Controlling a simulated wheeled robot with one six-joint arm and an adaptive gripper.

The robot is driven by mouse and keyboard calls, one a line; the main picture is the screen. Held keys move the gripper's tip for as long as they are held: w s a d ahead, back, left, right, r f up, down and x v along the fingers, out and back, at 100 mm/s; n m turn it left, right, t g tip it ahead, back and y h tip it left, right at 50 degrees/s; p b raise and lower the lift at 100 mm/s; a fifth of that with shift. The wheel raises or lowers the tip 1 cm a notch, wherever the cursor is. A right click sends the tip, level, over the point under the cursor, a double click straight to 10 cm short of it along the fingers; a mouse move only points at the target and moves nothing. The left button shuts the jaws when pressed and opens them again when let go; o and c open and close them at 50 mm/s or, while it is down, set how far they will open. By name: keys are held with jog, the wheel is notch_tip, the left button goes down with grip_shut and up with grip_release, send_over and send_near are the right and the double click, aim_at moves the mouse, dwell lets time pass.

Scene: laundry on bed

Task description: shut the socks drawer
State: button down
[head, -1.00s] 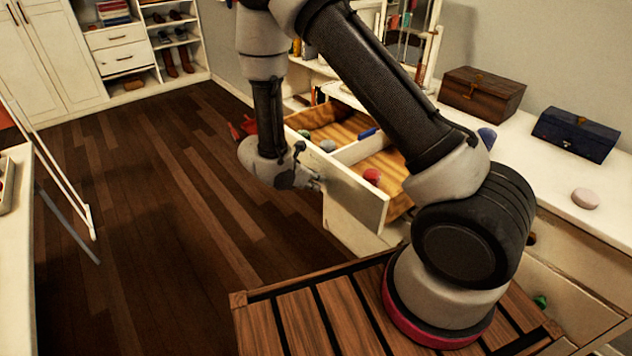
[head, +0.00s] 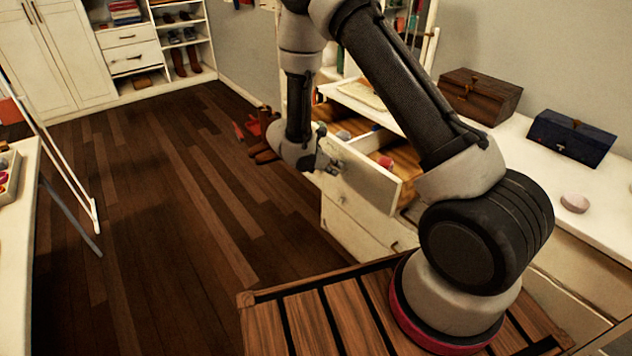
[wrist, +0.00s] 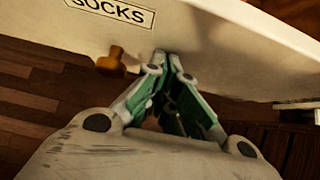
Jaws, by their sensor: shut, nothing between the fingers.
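The socks drawer (head: 366,182) is a white drawer pulled partway out of the white dresser, with a divider and rolled items inside. In the wrist view its front (wrist: 225,45) carries a "SOCKS" label and a brass-coloured knob (wrist: 118,62). My gripper (head: 334,166) is shut and empty, its fingertips at the drawer front. In the wrist view the closed fingertips (wrist: 168,58) meet the lower part of the front, just right of the knob; I cannot tell for sure whether they touch. My arm hides part of the drawer.
The dresser top (head: 540,175) holds a brown wooden box (head: 480,95), a dark blue box (head: 571,137) and a pale round object (head: 575,203). Brown boots (head: 262,143) stand beyond my gripper. The dark wooden floor (head: 150,220) to the left is clear.

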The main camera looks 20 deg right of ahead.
send_over(375, 159)
jog(key=shift+s+a, duration=0.25)
jog(key=shift+a, duration=0.1)
jog(key=shift+w+d+r, duration=0.1)
jog(key=shift+d, duration=0.15)
